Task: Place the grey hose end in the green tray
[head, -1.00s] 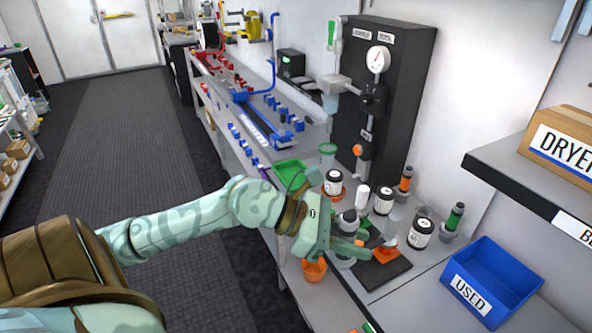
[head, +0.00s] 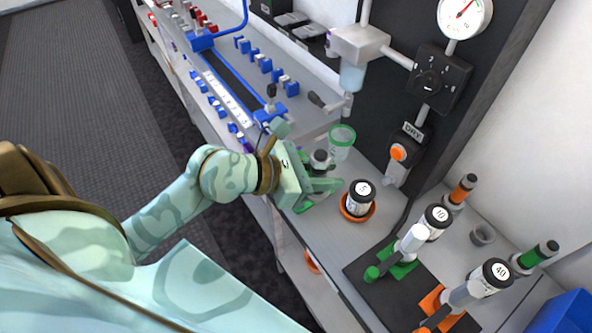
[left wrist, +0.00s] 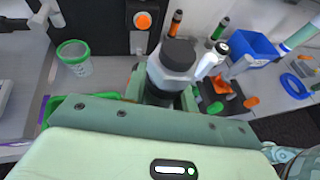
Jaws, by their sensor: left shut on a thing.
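My left gripper (head: 318,188) is shut on the grey hose end (head: 320,160), a stubby grey piece with a dark cap. In the left wrist view the hose end (left wrist: 176,62) stands upright between the fingers. The green tray (head: 301,208) is mostly hidden behind my left gripper and hand in the head view. In the left wrist view its bright green rim (left wrist: 58,101) shows at the left, beside and behind the hand. The gripper is over or right at the tray; I cannot tell whether the hose end touches it. My right gripper is not in view.
A green-rimmed clear cup (head: 341,142) stands just behind the gripper. A bottle marked 5 (head: 359,197) sits in an orange dish to its right. A black mat (head: 372,285) with fittings and the bottles marked 10 (head: 436,219) and 40 (head: 488,278) lie farther right.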

